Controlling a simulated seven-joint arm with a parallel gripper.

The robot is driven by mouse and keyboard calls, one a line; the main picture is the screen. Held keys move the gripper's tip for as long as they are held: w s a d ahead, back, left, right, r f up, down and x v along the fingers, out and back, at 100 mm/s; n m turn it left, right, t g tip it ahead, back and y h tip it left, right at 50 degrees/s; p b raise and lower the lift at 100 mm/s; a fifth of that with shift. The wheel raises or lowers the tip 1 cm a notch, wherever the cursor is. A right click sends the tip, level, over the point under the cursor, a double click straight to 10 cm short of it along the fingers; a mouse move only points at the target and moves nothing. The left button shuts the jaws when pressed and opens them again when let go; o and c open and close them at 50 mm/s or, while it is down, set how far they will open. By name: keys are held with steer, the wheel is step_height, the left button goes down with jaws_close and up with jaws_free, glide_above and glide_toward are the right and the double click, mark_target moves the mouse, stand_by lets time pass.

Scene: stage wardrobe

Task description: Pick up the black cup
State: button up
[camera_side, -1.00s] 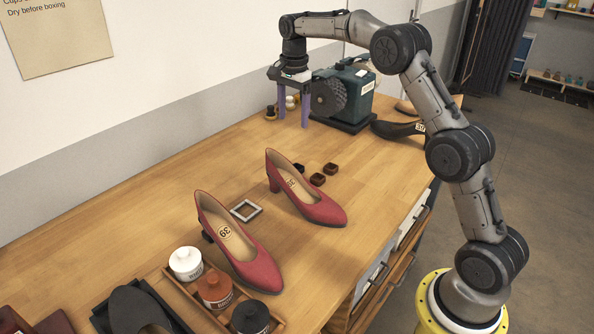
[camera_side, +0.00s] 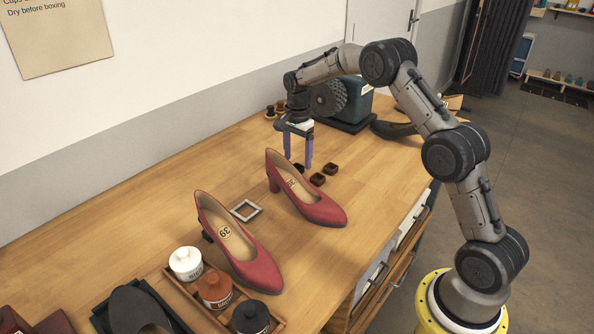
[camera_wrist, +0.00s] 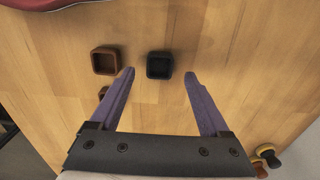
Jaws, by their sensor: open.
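The black cup (camera_wrist: 160,65) is a small square open-topped cup on the wooden table. In the wrist view it lies between and just beyond the tips of my gripper (camera_wrist: 160,76). In the side view the black cup (camera_side: 299,167) is partly hidden by the fingers. My gripper (camera_side: 298,163) points down, open and empty, close above it. I cannot tell the exact height of the fingertips over the cup.
Brown cups (camera_side: 330,168) (camera_wrist: 106,61) sit close beside the black cup. A pair of red heeled shoes (camera_side: 308,203) stands nearer the camera, with a grey square frame (camera_side: 246,210) between them. A green machine with a brush wheel (camera_side: 345,98) stands behind.

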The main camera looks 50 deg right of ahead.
steer(key=shift+f, duration=1.25)
jaws_close()
